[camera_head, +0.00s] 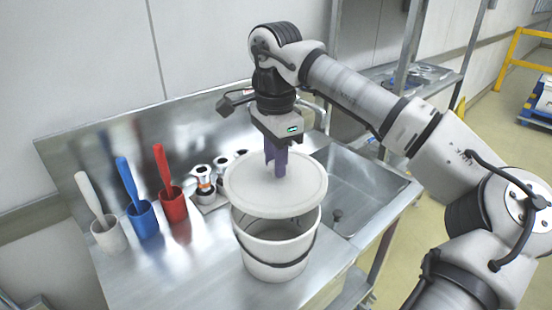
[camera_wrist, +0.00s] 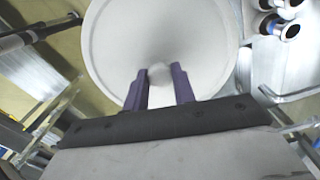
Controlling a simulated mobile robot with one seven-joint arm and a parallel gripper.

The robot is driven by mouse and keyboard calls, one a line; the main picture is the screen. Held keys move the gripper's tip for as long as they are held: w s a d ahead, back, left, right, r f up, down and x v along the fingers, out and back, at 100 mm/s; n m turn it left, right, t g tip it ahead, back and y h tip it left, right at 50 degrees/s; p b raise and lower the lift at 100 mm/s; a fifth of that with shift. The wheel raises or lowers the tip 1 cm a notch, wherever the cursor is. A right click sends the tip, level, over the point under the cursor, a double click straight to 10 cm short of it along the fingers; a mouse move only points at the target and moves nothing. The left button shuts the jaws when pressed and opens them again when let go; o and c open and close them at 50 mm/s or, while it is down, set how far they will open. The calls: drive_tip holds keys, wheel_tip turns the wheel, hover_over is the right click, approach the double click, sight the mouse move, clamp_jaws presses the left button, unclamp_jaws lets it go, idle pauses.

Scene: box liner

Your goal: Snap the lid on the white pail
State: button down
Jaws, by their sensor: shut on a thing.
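The white pail (camera_head: 275,255) stands upright on the steel counter, with a dark handle band around its side. The round white lid (camera_head: 250,190) is held over the pail's mouth, with a gap between lid and rim through which the pail's inside shows. In the head view the lid sits slightly up and left of the pail's opening. My gripper (camera_head: 280,173) is above the lid, shut on its central knob. In the wrist view the purple fingers (camera_wrist: 160,85) close on the knob, and the lid (camera_wrist: 115,45) fills the upper middle. The pail is hidden there behind the lid.
White, blue (camera_head: 143,220) and red (camera_head: 174,207) cups with handled tools stand at the left of the counter. Metal fittings (camera_head: 204,180) sit in a tray behind the lid. A sink basin (camera_head: 360,190) is at the right. Bare counter lies left of the pail.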

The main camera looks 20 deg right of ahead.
sight(275, 185)
drive_tip(key=shift+f+b, duration=2.25)
drive_tip(key=shift+f, duration=0.85)
drive_tip(key=shift+f, duration=0.15)
drive_tip(key=c, duration=0.6)
unclamp_jaws()
drive_tip(key=shift+r+p, duration=2.65)
drive_tip(key=shift+r, duration=0.9)
clamp_jaws()
